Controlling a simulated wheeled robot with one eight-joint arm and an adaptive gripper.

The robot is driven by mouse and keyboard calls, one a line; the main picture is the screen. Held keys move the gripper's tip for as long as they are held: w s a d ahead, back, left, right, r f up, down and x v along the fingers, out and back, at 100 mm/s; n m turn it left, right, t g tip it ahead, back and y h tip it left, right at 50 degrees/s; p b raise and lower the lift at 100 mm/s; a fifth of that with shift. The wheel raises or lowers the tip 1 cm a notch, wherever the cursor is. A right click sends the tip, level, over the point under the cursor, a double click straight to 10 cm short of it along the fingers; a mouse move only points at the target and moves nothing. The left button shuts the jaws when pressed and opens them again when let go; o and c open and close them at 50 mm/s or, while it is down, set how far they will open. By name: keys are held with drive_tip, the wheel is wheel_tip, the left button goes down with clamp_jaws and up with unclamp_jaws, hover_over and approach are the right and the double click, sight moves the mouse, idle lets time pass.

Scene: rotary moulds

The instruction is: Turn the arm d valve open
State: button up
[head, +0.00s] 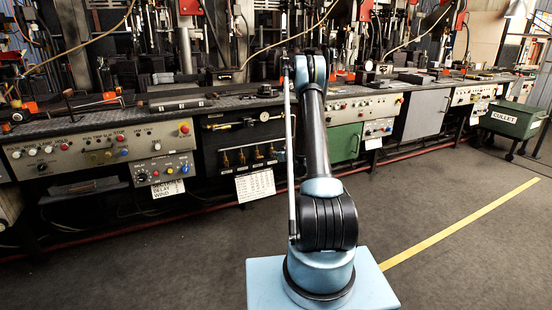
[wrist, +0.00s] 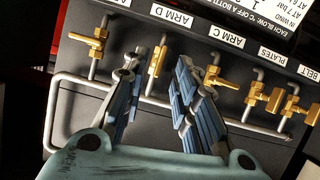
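The arm D valve (wrist: 157,60) is a small brass valve on a grey pipe, below the "ARM D" label (wrist: 172,15) in the wrist view. Its brass part looks slim and roughly in line with the pipe. My gripper (wrist: 159,68) is open, with one blue-grey finger on each side of this valve. I cannot tell whether either finger touches it. The head view shows a row of brass valves (head: 242,157) on the black panel, but my arm hides the gripper there.
The arm C valve (wrist: 215,76) is close beside the right finger, its handle sideways. Another brass valve (wrist: 92,40) is to the left, and others are on the right. A bent grey pipe (wrist: 52,110) runs below. The floor (head: 450,240) is clear at right.

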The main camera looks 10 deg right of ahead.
drive_tip(key=v, duration=0.5)
drive_tip(key=shift+s+d+r, duration=0.1)
drive_tip(key=shift+s+d, duration=0.05)
drive_tip(key=shift+s, duration=0.2)
drive_tip(key=s+a+r+g, duration=0.35)
drive_tip(key=s+r, duration=0.55)
drive_tip(key=r, duration=0.3)
drive_tip(key=s+a+r+g, duration=0.1)
drive_tip(key=s+r, duration=0.3)
drive_tip(key=s, duration=0.4)
drive_tip(key=s+a+r+g, duration=0.1)
drive_tip(key=s+a+r, duration=0.15)
drive_tip(key=s, duration=0.55)
drive_tip(key=s+d+f+m+g+h, duration=0.1)
drive_tip(key=s+d+f+m+g, duration=0.1)
drive_tip(key=s, duration=1.6)
drive_tip(key=s+d+f+m+g+h, duration=0.2)
drive_tip(key=s+g, duration=0.1)
drive_tip(key=s, duration=1.6)
drive_tip(key=shift+d+h, duration=0.3)
drive_tip(key=shift+s, duration=0.1)
